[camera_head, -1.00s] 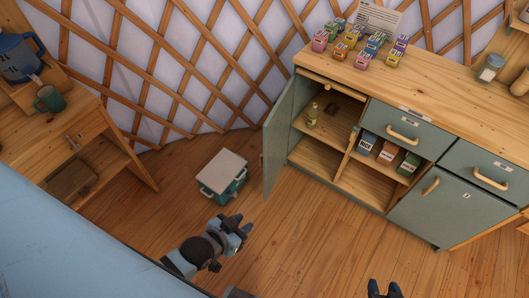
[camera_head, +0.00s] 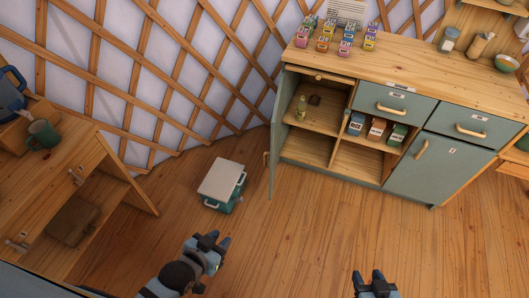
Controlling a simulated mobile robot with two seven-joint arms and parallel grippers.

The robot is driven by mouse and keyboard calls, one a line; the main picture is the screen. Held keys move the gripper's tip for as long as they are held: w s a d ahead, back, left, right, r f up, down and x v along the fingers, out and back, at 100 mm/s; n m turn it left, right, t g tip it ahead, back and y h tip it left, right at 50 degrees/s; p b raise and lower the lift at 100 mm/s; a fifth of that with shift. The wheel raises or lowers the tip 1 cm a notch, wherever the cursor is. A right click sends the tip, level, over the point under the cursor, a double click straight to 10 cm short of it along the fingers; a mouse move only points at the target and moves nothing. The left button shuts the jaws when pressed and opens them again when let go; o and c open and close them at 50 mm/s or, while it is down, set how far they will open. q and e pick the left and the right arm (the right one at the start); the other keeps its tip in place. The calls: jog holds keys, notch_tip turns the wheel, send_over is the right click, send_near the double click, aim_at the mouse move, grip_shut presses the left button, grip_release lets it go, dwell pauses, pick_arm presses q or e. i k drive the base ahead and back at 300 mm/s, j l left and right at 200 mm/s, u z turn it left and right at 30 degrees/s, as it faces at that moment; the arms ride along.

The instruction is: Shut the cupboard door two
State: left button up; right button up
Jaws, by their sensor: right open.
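The grey-green cupboard (camera_head: 400,147) stands at the right against the lattice wall. Its left door (camera_head: 275,141) stands wide open, seen nearly edge-on, with a pale wooden handle (camera_head: 266,160). No number shows on it from here. The cupboard's right door (camera_head: 437,171) is shut and carries a small label. My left gripper (camera_head: 220,241) is low in the middle, in front of and left of the open door, apart from it, fingers spread and empty. My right gripper (camera_head: 368,274) is at the bottom edge, open and empty, well short of the cupboard.
A teal box with a pale lid (camera_head: 221,181) sits on the floor left of the open door. A wooden stand (camera_head: 72,190) with a mug (camera_head: 42,135) is at the left. Small boxes (camera_head: 346,47) stand on the cupboard top. The wooden floor (camera_head: 300,235) before the cupboard is clear.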

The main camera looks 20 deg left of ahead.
aim_at(272, 143)
jog(key=k+j, duration=0.25)
jog(key=j, duration=0.2)
jog(key=k+j+z, duration=0.1)
jog(key=k+j, duration=0.15)
jog(key=j, duration=0.25)
jog(key=k+j, duration=0.15)
jog(key=j, duration=0.25)
jog(key=k+j+z, duration=0.15)
jog(key=j, duration=0.25)
jog(key=i+j+z, duration=0.45)
jog(key=i+j, duration=0.95)
